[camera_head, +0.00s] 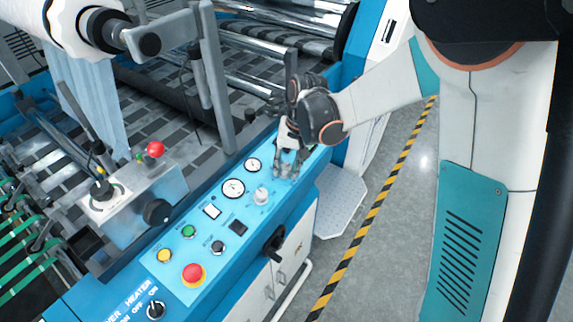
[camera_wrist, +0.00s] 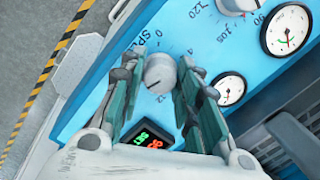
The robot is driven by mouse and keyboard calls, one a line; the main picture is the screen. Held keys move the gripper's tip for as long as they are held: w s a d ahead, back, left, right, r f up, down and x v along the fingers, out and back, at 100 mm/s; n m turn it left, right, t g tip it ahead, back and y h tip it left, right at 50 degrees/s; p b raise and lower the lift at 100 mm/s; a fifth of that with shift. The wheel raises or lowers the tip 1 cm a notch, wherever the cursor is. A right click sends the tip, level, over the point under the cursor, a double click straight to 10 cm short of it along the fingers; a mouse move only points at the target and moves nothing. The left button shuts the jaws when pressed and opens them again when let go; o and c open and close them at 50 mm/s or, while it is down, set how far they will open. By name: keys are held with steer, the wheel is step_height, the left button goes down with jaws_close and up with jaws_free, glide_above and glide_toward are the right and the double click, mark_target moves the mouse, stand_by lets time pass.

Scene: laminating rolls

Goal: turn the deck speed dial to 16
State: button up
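The speed dial (camera_wrist: 159,72) is a round pale grey knob on the blue panel in the wrist view, with "SPEED" lettering and numbers such as 0, 4 and 12 around it. A small dark mark shows on its lower edge; I cannot read its setting surely. My gripper (camera_wrist: 158,80) is open, with one finger at each side of the dial, close to it; contact is not clear. In the head view my gripper (camera_head: 287,164) points down at the panel's far end and hides this dial. A small display (camera_wrist: 155,141) with green and red digits is partly hidden between the fingers.
A second pale dial (camera_head: 261,196) stands nearby, beside two round gauges (camera_head: 233,189). Several buttons, including a red emergency stop (camera_head: 193,273), lie along the blue panel (camera_head: 290,207). Rollers are behind it; the floor to the right is clear.

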steer(key=shift+o, duration=0.6)
steer(key=shift+r, duration=0.15)
step_height(320, 180, up, 12)
steer(key=d, duration=0.2)
steer(key=shift+f, duration=0.25)
steer(key=shift+s+d, duration=0.1)
steer(key=s+d+r+t+h, duration=0.1)
steer(key=s+d+r+t, duration=0.1)
steer(key=s+d, duration=0.5)
steer(key=s+d+r+n+t+h, duration=0.1)
steer(key=s+d+t, duration=0.4)
steer(key=s, duration=0.8)
steer(key=shift+s+d+r+b, duration=0.3)
steer(key=shift+d+r, duration=0.35)
steer(key=shift+d, duration=0.4)
